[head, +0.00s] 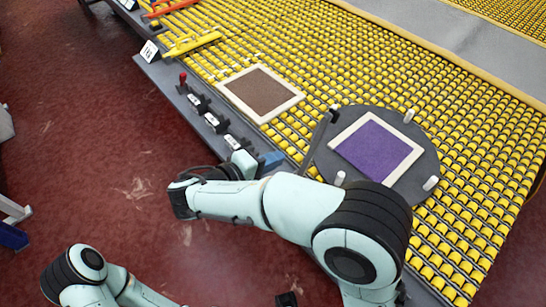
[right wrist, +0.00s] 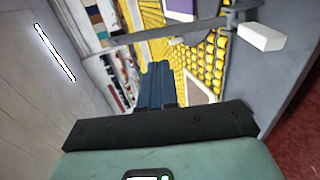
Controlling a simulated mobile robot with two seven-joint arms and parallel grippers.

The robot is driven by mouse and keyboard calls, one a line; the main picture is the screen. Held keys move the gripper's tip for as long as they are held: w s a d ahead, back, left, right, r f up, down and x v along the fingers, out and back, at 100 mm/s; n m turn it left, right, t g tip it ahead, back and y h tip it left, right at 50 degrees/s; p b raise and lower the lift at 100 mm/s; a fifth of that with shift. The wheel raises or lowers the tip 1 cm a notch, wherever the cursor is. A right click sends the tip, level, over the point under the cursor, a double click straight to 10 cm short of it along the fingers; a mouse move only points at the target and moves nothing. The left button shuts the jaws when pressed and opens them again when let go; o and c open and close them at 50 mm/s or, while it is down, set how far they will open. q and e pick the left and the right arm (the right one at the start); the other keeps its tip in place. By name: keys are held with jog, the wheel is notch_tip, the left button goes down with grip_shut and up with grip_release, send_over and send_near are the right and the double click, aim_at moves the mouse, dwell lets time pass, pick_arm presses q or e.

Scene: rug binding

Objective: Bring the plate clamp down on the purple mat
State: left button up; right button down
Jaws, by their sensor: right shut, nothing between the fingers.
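The purple mat (head: 375,149) has a cream border and lies on a round dark grey plate (head: 418,186) on the yellow roller table. Its edge shows at the top of the right wrist view (right wrist: 180,6). A dark clamp arm (head: 321,132) stands raised at the plate's left edge. In the right wrist view, a grey bar (right wrist: 150,34) with a white grip (right wrist: 261,37), seemingly this clamp, crosses ahead of my fingers. My right gripper (head: 272,160) is shut and empty, left of the plate, apart from the clamp. My left gripper is out of view.
A brown mat (head: 261,92) with a cream border lies on the rollers behind. Several small switches (head: 213,121) and a red-knobbed lever (head: 183,78) line the table's grey edge. Yellow (head: 192,43) and orange clamps stand further back. Several pale pegs (head: 409,115) rise around the plate.

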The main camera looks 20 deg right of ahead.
aim_at(312, 144)
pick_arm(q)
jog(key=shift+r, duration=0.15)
pick_arm(e)
jog(key=x, duration=1)
jog(key=shift+w+d+f, duration=0.1)
jog(key=shift+w+d, duration=0.05)
jog(key=shift+d, duration=0.25)
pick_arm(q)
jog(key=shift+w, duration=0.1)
pick_arm(e)
jog(key=shift+d, duration=0.1)
